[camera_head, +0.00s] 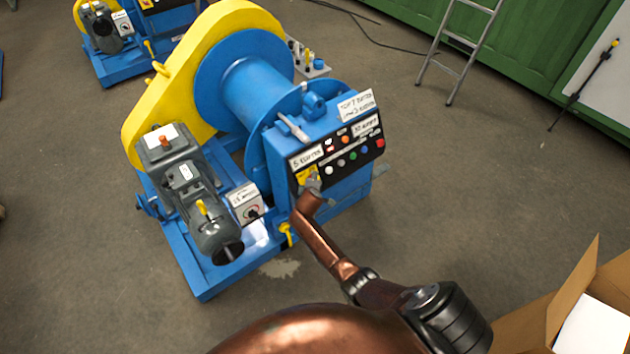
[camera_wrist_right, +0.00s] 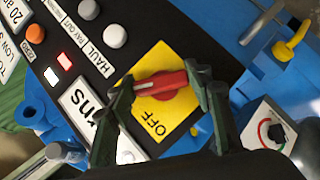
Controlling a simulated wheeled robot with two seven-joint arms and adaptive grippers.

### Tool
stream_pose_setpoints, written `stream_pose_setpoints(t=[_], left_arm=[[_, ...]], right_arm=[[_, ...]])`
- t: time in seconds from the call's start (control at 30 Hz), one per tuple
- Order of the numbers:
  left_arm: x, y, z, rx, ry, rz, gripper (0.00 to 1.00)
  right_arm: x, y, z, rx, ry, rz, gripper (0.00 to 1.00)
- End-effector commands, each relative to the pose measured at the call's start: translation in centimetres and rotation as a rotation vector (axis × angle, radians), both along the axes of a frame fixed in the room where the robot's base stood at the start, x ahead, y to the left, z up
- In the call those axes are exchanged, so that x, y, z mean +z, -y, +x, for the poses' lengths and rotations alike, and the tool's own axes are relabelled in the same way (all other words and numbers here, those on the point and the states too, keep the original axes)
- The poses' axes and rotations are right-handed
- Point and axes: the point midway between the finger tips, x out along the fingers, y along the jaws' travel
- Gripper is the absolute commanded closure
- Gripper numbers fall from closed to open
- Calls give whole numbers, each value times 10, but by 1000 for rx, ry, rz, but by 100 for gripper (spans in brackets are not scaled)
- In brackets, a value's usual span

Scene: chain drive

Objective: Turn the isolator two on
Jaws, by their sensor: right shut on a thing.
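A red rotary isolator knob (camera_wrist_right: 160,85) with a white pointer line sits on a yellow plate (camera_wrist_right: 165,52) marked OFF. The plate is on the black control panel (camera_head: 338,152) of the blue and yellow winch. My right gripper (camera_wrist_right: 166,92) is shut on this knob, with a dark finger at each end of it. The pointer end of the knob is toward the left finger in the right wrist view. In the head view my right gripper (camera_head: 312,186) covers most of the yellow plate, and the knob is hidden. My left gripper is not in view.
A white box with a rotary switch (camera_head: 247,203) is beside the grey motor (camera_head: 190,185); it also shows in the wrist view (camera_wrist_right: 270,128). Push buttons and lit indicators line the panel. A cardboard box (camera_head: 575,290) stands at lower right. The floor right of the winch is clear.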

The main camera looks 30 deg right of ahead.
Motion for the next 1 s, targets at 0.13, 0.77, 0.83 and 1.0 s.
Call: stream_pose_setpoints(t=[0.13,0.77,0.83,1.0], left_arm=[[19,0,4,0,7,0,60],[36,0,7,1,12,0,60],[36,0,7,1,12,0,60],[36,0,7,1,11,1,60]], right_arm=[[4,-1,0,-46,-8,93,77],[-1,0,0,-119,-20,236,77],[-1,0,-1,-119,-21,237,77],[-1,0,-1,-119,-20,236,77]])
